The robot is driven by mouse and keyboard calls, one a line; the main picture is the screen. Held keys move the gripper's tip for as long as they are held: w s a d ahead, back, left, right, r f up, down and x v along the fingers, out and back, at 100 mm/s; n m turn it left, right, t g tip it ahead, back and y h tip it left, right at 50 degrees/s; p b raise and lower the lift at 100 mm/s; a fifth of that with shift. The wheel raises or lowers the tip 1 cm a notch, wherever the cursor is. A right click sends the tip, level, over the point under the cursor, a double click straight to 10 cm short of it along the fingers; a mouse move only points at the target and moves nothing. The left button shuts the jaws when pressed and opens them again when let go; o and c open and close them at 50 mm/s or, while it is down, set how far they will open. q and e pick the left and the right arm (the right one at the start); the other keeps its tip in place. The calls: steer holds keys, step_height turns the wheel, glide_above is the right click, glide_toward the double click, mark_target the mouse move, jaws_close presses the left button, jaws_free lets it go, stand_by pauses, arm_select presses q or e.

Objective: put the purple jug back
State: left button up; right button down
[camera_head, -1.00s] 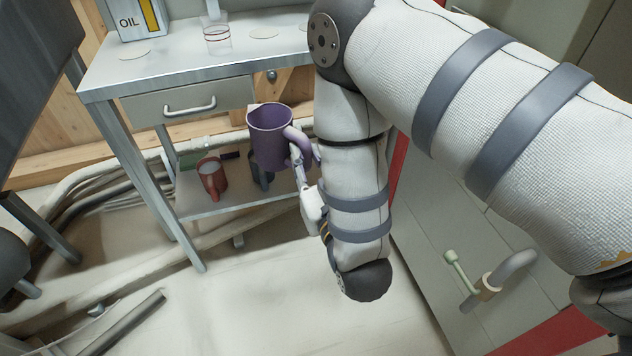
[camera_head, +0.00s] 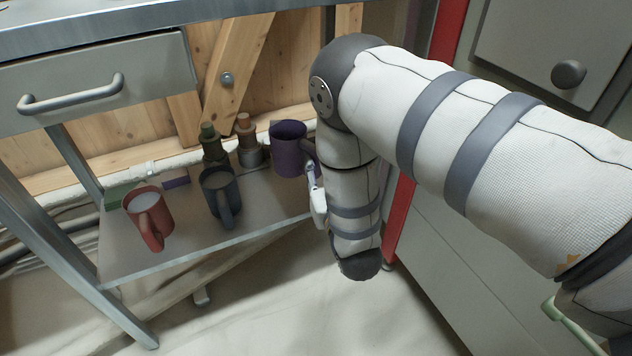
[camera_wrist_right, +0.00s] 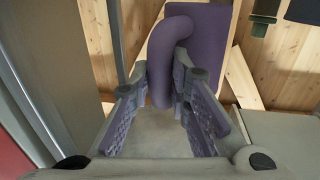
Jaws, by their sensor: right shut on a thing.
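The purple jug (camera_head: 288,152) is upright at the right end of the lower shelf (camera_head: 262,206), below the tabletop. I cannot tell whether its base touches the shelf. My right gripper (camera_head: 311,174) is to the right of the jug and shut on its handle. In the right wrist view the purple jug (camera_wrist_right: 208,50) fills the upper middle, and its curved handle comes down between the fingers of my right gripper (camera_wrist_right: 165,95). The jug's base is hidden there. My left gripper is not in view.
A red jug (camera_head: 148,213) and a dark blue-grey jug (camera_head: 219,193) stand left on the same shelf. Two bottles (camera_head: 247,150) stand behind. The table edge and drawer (camera_head: 95,90) overhang the shelf. A red-edged cabinet (camera_head: 425,215) is close on the right.

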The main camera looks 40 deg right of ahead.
steer(key=d+f, duration=0.1)
steer(key=w+d+f+b, duration=0.1)
steer(key=f, duration=0.1)
steer(key=w+d+f+b, duration=0.1)
steer(key=f, duration=0.1)
steer(key=shift+w+d+f, duration=0.1)
steer(key=shift+d+f, duration=0.15)
steer(key=shift+d, duration=0.05)
steer(key=shift+w+d+f+b, duration=0.1)
steer(key=shift+d+f+b, duration=0.1)
steer(key=shift+f+b, duration=1.35)
steer(key=c, duration=1.5)
jaws_free()
steer(key=shift+f+p, duration=0.3)
steer(key=shift+p, duration=0.15)
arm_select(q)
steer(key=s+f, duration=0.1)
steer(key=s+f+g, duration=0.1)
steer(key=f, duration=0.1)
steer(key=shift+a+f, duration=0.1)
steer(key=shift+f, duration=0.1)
